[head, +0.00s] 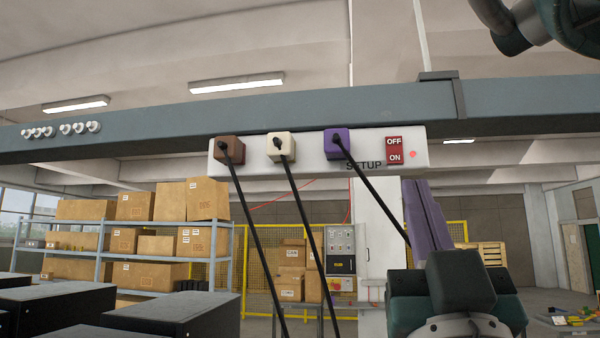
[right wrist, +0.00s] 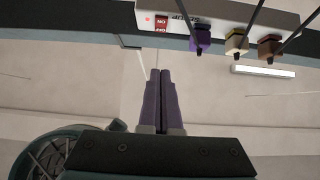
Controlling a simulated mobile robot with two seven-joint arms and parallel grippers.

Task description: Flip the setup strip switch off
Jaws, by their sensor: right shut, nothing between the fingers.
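The white setup strip (head: 308,157), marked SETUP, hangs along the underside of a grey-blue beam. Its red rocker switch (head: 394,150), lettered OFF above ON, is near its right end. A red light (head: 413,154) glows beside it. Which way the rocker is pressed I cannot tell. My right gripper (head: 414,184) has purple fingers, shut and empty, pointing up below the strip's right end. In the right wrist view, which is upside down, the shut fingertips (right wrist: 160,72) stand apart from the switch (right wrist: 161,22). My left gripper does not show.
Brown (head: 229,149), cream (head: 281,147) and purple (head: 338,143) plugs sit in the strip left of the switch, with black cords hanging down. The purple plug's cord runs toward my right gripper. The beam (head: 300,106) runs above. Shelving with boxes stands behind.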

